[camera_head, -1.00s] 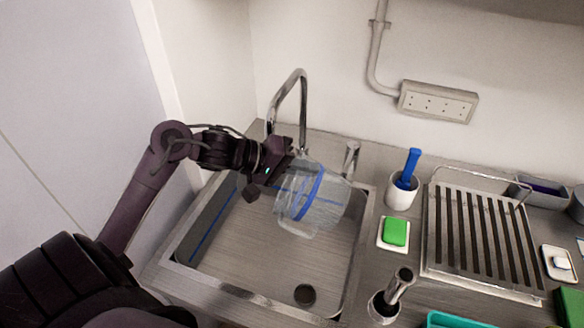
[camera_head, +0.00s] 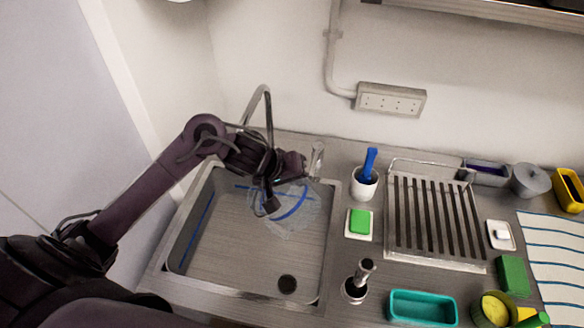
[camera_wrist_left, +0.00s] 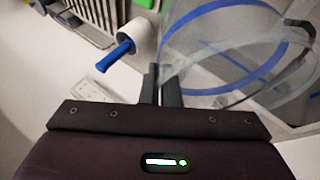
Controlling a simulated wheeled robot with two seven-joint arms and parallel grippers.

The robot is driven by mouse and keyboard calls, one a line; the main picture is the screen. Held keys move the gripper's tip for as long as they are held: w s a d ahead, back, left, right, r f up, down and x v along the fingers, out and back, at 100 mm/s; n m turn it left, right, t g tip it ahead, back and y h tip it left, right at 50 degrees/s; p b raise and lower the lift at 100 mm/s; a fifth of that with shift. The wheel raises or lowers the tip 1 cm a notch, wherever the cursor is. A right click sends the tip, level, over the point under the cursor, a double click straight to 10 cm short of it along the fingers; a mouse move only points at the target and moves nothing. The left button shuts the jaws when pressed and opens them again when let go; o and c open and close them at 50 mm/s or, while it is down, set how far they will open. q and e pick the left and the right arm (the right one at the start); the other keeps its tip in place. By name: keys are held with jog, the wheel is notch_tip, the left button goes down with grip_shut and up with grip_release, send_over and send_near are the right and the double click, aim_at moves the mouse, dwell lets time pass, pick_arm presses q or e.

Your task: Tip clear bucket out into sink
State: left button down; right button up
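The clear bucket (camera_head: 297,220), see-through with a blue band, is over the right back part of the steel sink (camera_head: 215,262). It is strongly tilted, and part of it is hidden behind my left gripper (camera_head: 284,188). In the left wrist view the bucket (camera_wrist_left: 222,50) fills the upper right, with its wall meeting the fingers. My left gripper's fingers (camera_wrist_left: 165,82) are close together on its edge. No contents can be made out in the bucket. My right gripper is not in view.
A tap (camera_head: 267,105) arches behind the sink. Right of the sink are a white cup with a blue-handled brush (camera_head: 368,165), a green sponge (camera_head: 359,222), a slatted rack (camera_head: 435,215) and a teal tray (camera_head: 423,308). A drain (camera_head: 287,284) shows in the sink floor.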

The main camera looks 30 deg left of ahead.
aim_at(306, 192)
pick_arm(q)
jog(key=shift+w+d+r+y, duration=0.1)
jog(key=shift+w+d+y, duration=0.15)
jog(key=shift+d+y, duration=0.15)
jog(key=shift+w+d+y, duration=0.1)
jog(key=shift+d+y, duration=0.1)
jog(key=shift+y, duration=0.1)
notch_tip(306, 192, down, 2)
jog(key=shift+w+d+f+m+g+y, duration=0.15)
jog(key=shift+m+g+y, duration=0.35)
jog(key=shift+y, duration=0.4)
jog(key=shift+f, duration=0.1)
jog(key=shift+f+g+y, duration=0.25)
jog(key=shift+g+y, duration=0.05)
jog(key=shift+y, duration=0.2)
jog(key=shift+d+f+g+y, duration=0.3)
jog(key=shift+f+y, duration=0.4)
jog(key=shift+f, duration=0.15)
jog(key=shift+a+f+m+y, duration=0.1)
jog(key=shift+f+m+y, duration=0.2)
jog(key=shift+f, duration=0.05)
